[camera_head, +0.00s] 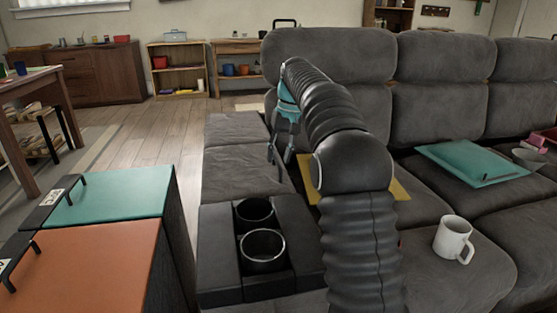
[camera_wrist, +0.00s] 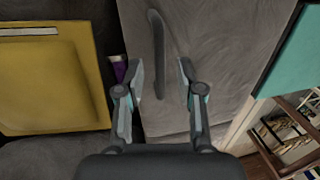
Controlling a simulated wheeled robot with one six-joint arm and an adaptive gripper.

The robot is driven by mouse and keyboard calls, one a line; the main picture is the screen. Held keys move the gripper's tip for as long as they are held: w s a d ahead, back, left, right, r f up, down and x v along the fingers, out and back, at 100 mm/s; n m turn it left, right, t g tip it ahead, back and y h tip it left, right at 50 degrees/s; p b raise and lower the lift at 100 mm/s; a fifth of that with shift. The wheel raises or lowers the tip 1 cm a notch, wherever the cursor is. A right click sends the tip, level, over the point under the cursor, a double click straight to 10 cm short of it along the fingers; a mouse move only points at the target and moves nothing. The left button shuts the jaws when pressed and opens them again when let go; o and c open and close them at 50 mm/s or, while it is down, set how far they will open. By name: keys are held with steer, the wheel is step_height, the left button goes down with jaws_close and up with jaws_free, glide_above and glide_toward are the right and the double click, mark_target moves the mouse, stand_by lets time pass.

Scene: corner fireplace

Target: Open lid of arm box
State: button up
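The grey padded arm box (camera_head: 240,175) runs along the left side of the sofa, behind a dark console with two cup holders. Its grey top (camera_wrist: 215,40) fills the middle of the wrist view and looks shut. A dark, curved handle (camera_wrist: 157,50) stands on that top. My gripper (camera_wrist: 160,65) is open, its two fingers apart, with the handle showing between them. I cannot tell whether they touch it. In the head view my gripper (camera_head: 279,155) points down by the arm box, partly hidden by my arm.
The cup-holder console (camera_head: 218,265) is in front. A yellow panel (camera_wrist: 50,75) lies beside the arm box, with a small purple thing (camera_wrist: 118,68) between. Teal (camera_head: 110,195) and orange (camera_head: 85,270) topped boxes stand left. A white mug (camera_head: 452,238) sits on the seat. Floor beyond is open.

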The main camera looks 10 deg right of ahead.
steer(key=shift+f, duration=0.25)
jaws_close()
